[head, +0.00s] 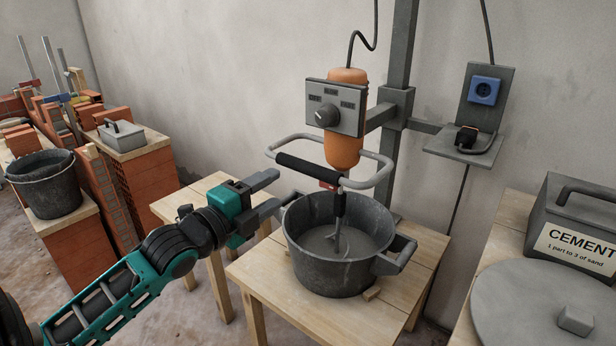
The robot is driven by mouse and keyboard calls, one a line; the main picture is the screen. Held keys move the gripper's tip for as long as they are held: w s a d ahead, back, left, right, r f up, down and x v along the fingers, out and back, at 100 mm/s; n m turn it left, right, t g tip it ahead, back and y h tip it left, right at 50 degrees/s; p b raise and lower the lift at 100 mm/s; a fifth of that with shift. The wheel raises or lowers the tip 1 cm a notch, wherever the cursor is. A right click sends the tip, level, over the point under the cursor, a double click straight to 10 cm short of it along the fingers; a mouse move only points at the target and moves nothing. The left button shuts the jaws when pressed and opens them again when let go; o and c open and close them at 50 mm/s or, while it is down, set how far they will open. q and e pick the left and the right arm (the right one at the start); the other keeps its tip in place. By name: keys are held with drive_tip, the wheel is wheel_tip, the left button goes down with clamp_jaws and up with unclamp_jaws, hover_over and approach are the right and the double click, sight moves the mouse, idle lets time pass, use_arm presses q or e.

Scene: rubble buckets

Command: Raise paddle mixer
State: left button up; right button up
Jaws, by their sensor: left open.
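The paddle mixer (343,150) has an orange body, a grey control box with a dial, and a looped handlebar with a black grip (308,172). It hangs on a grey vertical post (401,60). Its shaft and paddle reach down into a dark grey mortar bucket (335,270), which stands on a wooden table. My left gripper (275,190) is open at the bucket's left rim, just below and left of the black grip. It appears empty; contact with the bucket cannot be told. My right gripper is out of view.
A grey cement box (575,220) and a round grey lid (535,305) are on a wooden surface at right. A blue socket (485,90) is on the wall bracket. Brick stacks and a black bucket (44,183) stand at left. Another wooden table (185,205) is behind my left arm.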

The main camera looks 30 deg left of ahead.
sight(304, 172)
use_arm(q)
drive_tip(key=w, duration=0.3)
drive_tip(key=w+b, duration=0.1)
drive_tip(key=w, duration=0.2)
drive_tip(key=w+d, duration=0.1)
drive_tip(key=w, duration=0.3)
drive_tip(key=shift+b, duration=0.3)
drive_tip(key=shift+w, duration=0.9)
clamp_jaws()
